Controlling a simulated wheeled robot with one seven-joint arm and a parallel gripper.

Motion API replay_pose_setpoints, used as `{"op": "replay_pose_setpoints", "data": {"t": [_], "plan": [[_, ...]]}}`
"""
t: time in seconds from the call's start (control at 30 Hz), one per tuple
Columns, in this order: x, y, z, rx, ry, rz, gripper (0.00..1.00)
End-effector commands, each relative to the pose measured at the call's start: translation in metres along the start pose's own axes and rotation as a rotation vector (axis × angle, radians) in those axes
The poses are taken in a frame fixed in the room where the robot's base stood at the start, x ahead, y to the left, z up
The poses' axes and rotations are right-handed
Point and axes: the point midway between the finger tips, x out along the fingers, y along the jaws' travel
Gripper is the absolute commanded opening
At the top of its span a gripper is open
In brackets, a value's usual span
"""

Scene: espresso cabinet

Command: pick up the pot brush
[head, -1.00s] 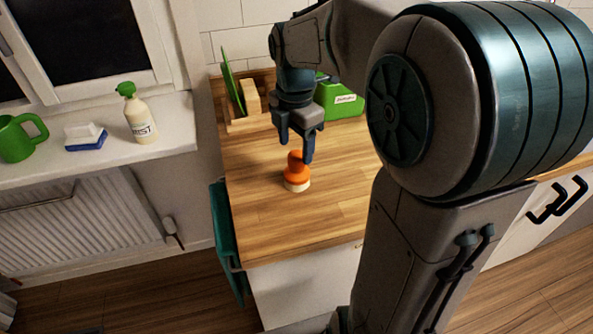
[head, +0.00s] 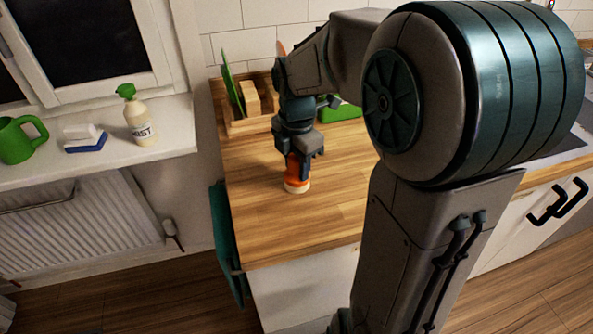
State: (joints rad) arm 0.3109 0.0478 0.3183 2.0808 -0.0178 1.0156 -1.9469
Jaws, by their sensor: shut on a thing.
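The pot brush (head: 297,185) has an orange body and a pale bristle base. It stands upright on the wooden counter, bristles down, in the middle of the head view. My gripper (head: 297,174) points down over it and is shut on its orange upper part. The fingers hide most of the orange knob. The bristle base appears to touch the counter.
A wooden rack (head: 250,122) with a green board (head: 233,82) stands at the counter's back left. A green container (head: 338,112) is behind my arm. A teal towel (head: 226,236) hangs at the left edge. The counter's front is clear.

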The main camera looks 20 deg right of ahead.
Motion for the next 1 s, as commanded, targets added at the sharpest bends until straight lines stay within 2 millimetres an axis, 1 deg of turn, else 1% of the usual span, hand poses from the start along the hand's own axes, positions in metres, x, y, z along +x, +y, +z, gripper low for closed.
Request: {"op": "replay_pose_setpoints", "data": {"t": [0.17,0.27,0.37,0.47,0.5,0.57,0.8,1.0], "plan": [[-0.002,0.000,0.000,0.000,-0.001,0.001,0.07],[-0.008,0.001,0.000,0.000,-0.001,0.002,0.07],[-0.018,0.001,0.000,-0.001,-0.002,0.003,0.07],[-0.034,0.001,0.000,-0.001,-0.003,0.004,0.07],[-0.042,0.001,0.001,0.000,-0.003,0.005,0.07],[-0.048,-0.006,0.010,0.005,-0.002,0.002,0.07],[-0.081,-0.038,0.055,0.006,-0.002,0.004,0.07],[-0.100,-0.058,0.082,0.002,-0.001,0.001,0.07]]}}
